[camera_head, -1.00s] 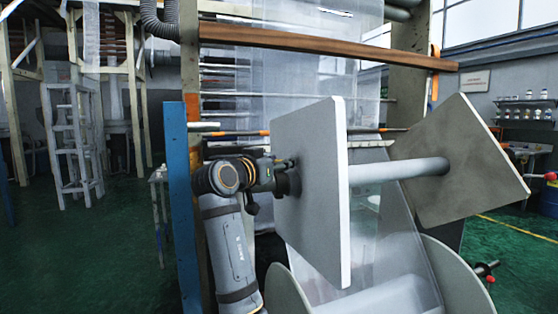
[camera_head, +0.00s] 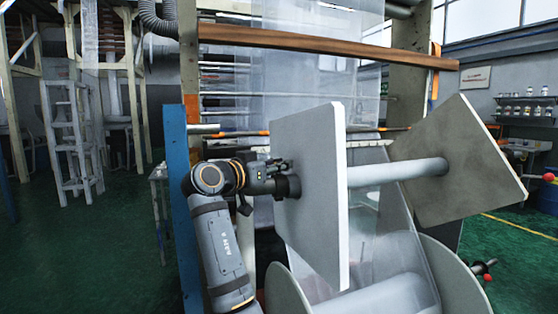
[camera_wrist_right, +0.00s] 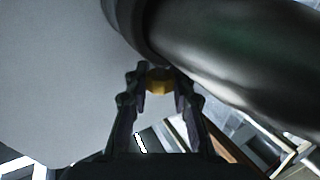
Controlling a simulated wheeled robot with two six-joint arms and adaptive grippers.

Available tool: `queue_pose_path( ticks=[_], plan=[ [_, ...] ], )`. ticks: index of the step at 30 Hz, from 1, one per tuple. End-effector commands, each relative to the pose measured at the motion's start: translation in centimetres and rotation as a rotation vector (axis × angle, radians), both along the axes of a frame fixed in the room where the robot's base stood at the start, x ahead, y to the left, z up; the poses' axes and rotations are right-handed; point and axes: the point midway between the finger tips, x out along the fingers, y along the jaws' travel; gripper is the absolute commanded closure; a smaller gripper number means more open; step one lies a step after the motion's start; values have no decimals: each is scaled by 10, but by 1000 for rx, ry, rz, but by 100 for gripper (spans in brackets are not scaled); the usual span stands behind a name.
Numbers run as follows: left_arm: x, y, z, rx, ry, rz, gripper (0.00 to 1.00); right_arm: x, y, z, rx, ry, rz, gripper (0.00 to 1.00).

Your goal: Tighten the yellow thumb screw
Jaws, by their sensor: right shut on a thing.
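The yellow thumb screw (camera_wrist_right: 160,80) shows in the right wrist view, between the tips of my right gripper (camera_wrist_right: 160,92), which is shut on it. It sits under a large dark round part (camera_wrist_right: 235,55), beside a pale flat surface. In the head view my right gripper (camera_head: 272,186) is at the left face of the near grey square plate (camera_head: 312,195), close to a dark hub. The screw cannot be made out there. My left gripper is not in view.
A roller (camera_head: 400,171) joins the near plate to a second tilted square plate (camera_head: 458,162). A blue post (camera_head: 180,210) stands just left of my right arm. Clear film and a round-ended reel (camera_head: 455,275) lie below. Green floor is open at left.

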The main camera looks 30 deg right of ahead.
Motion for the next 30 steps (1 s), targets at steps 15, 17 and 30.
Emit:
queue_pose_path(
  ticks=[15, 17, 30],
  plan=[
    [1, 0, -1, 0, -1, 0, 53, 0, 0, 0, -1, -1, 1, 52],
    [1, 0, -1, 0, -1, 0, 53, 0, 0, 0, -1, -1, 1, 52],
    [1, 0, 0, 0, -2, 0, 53, -12, 49, -1, 2, 0, 5, 52]
  ],
)
